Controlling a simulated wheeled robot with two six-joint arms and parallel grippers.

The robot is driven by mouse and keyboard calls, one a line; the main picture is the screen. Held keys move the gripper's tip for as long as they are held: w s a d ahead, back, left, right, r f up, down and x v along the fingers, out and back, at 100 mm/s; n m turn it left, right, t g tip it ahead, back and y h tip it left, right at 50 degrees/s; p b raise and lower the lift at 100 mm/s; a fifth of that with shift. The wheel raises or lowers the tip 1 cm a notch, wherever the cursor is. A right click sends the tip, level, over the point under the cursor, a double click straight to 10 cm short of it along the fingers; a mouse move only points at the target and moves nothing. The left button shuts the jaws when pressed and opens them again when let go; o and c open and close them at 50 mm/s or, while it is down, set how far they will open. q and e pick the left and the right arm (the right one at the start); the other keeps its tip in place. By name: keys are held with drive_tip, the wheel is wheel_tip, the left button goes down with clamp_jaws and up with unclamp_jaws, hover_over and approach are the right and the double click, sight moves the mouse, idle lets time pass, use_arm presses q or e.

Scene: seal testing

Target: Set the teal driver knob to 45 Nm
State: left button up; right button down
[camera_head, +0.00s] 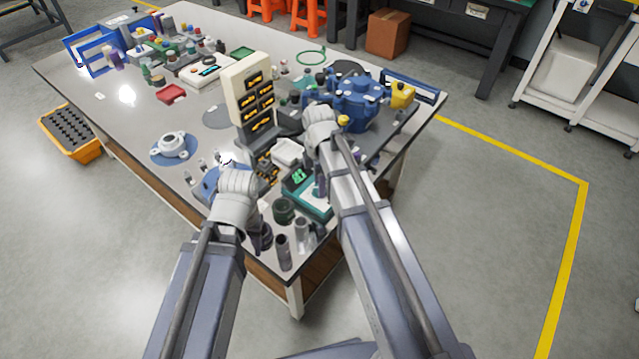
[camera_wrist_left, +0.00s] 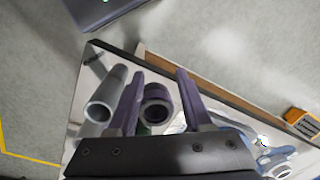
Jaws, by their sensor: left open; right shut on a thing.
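The teal driver unit (camera_head: 316,205) stands near the right front of the table, with a dark panel and a lit green readout (camera_head: 299,176); its digits are too small to read surely. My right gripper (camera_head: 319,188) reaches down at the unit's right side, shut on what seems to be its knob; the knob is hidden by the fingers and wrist. My left gripper (camera_wrist_left: 158,90) is open in the left wrist view. A dark hollow cylinder (camera_wrist_left: 157,106) shows between its fingers, with no visible grip. In the head view the left gripper (camera_head: 262,238) is partly hidden by its wrist.
Grey metal tubes (camera_head: 283,252) stand at the table's front corner, beside a dark green cylinder (camera_head: 283,211). A beige rack (camera_head: 246,92) with black and yellow items stands behind. A blue pump-like housing (camera_head: 358,103) is at the back right. A white flanged part (camera_head: 173,145) sits left.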

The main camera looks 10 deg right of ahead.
drive_tip(key=shift+m, duration=0.4)
drive_tip(key=m, duration=0.4)
drive_tip(key=shift+m, duration=0.4)
drive_tip(key=m, duration=0.6)
drive_tip(key=shift+y, duration=0.3)
drive_tip(key=m, duration=0.6)
drive_tip(key=shift+s+m, duration=0.1)
drive_tip(key=shift+m, duration=0.3)
drive_tip(key=m, duration=0.5)
drive_tip(key=shift+t, duration=0.3)
drive_tip(key=shift+m, duration=0.4)
drive_tip(key=shift+c, duration=1.9)
unclamp_jaws()
